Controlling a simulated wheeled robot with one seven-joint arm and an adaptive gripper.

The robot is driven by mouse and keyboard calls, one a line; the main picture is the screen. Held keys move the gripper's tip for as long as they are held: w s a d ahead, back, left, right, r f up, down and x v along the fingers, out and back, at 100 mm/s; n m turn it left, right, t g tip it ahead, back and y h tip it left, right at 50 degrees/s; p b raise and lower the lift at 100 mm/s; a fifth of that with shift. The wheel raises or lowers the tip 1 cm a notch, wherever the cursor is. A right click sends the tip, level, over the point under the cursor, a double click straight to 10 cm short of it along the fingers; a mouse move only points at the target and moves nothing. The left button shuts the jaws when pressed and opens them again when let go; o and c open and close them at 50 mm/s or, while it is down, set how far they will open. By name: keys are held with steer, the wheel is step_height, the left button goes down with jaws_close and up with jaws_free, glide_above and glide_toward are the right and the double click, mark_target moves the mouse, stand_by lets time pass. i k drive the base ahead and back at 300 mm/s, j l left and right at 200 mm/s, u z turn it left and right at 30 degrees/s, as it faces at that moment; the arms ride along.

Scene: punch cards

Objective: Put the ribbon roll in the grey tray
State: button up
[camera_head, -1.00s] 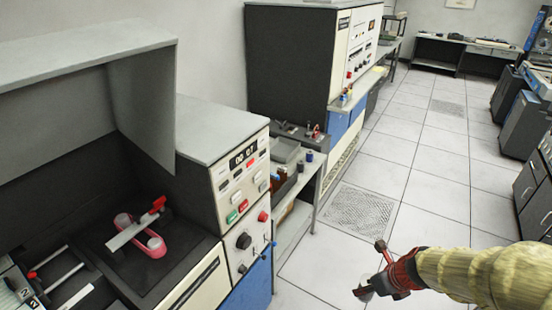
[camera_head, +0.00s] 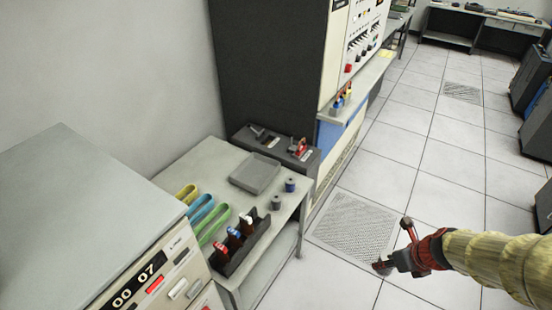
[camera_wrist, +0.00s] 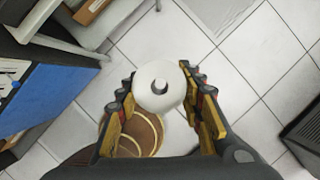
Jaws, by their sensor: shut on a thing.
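The ribbon roll (camera_wrist: 152,84), a white round roll with a dark centre hole, sits between the two fingers of my gripper (camera_wrist: 160,95) in the wrist view. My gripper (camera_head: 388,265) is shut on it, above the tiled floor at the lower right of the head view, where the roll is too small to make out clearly. The grey tray (camera_head: 255,174), shallow and empty, lies on a light table (camera_head: 205,158) left of my gripper and apart from it.
Two small spools, one grey (camera_head: 277,202) and one blue (camera_head: 291,185), stand right of the tray. A dark switch box (camera_head: 277,146) is behind it. A dark rack (camera_head: 241,247) with coloured-handled items and several coloured loops (camera_head: 202,209) are nearer. Floor around my gripper is clear.

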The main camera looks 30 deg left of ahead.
mark_target(255, 175)
steer(key=i+j+u, duration=0.15)
steer(key=i+u, duration=0.35)
steer(key=i+l+u, duration=0.15)
steer(key=i+u, duration=0.35)
steer(key=i, duration=0.15)
steer(key=i+l+u, duration=0.3)
steer(key=i+u, duration=0.3)
steer(key=u, duration=0.4)
steer(key=i+u, duration=0.1)
steer(key=u, duration=0.35)
steer(key=i+l+u, duration=0.1)
steer(key=u, duration=0.4)
steer(key=l+u, duration=0.15)
steer(key=u, duration=0.3)
steer(key=i, duration=0.05)
